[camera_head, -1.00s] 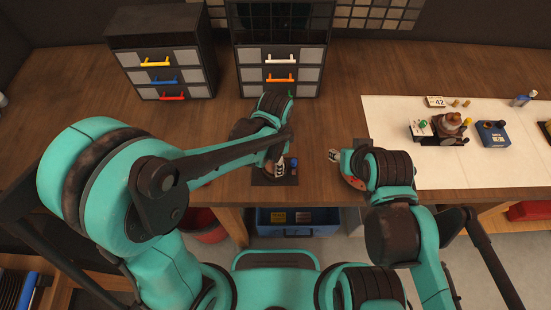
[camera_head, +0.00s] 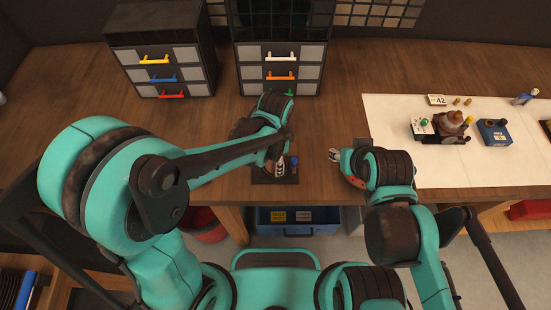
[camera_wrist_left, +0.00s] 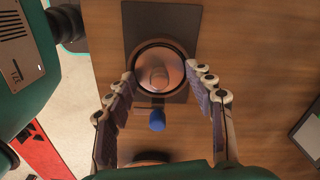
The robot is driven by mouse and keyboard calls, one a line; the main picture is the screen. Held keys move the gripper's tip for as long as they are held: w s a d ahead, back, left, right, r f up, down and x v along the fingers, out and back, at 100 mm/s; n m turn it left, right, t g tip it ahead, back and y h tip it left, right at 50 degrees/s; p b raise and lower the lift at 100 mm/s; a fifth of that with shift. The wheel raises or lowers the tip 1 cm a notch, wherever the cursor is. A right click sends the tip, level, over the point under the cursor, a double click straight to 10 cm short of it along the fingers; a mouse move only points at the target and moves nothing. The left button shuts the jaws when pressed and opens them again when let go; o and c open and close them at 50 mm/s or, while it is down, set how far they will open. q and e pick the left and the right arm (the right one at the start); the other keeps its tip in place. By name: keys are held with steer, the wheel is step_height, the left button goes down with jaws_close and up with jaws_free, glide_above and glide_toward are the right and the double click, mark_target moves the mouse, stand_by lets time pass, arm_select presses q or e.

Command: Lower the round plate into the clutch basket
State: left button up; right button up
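A small blue-ended part (camera_wrist_left: 157,121) sits just below the round piece. In the head view, my left gripper (camera_head: 277,165) is over the mat (camera_head: 263,181) and hides most of the piece. My right gripper (camera_head: 338,158) is low over the bench to the right; its opening is unclear.
The wooden bench (camera_head: 215,120) is clear left of the mat. Drawer units (camera_head: 160,75) stand at the back. A white sheet (camera_head: 400,165) at right holds a brown-topped assembly (camera_head: 451,122) and a blue box (camera_head: 494,132). A blue bin (camera_head: 300,228) is below the front edge.

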arm_select(q)
steer(key=shift+o, duration=1.3)
step_height(320, 180, up, 12)
steer(key=s+a+f+n+t+b, duration=0.2)
steer(key=a+f+n+t+b, duration=0.1)
steer(key=a+n, duration=0.4)
steer(key=s+a+f+n+t+b, duration=0.3)
steer(key=a+n, duration=0.5)
steer(key=a, duration=0.3)
steer(key=shift+s+f+t+b, duration=0.15)
steer(key=shift+f+t+b, duration=0.5)
steer(key=shift+b, duration=0.55)
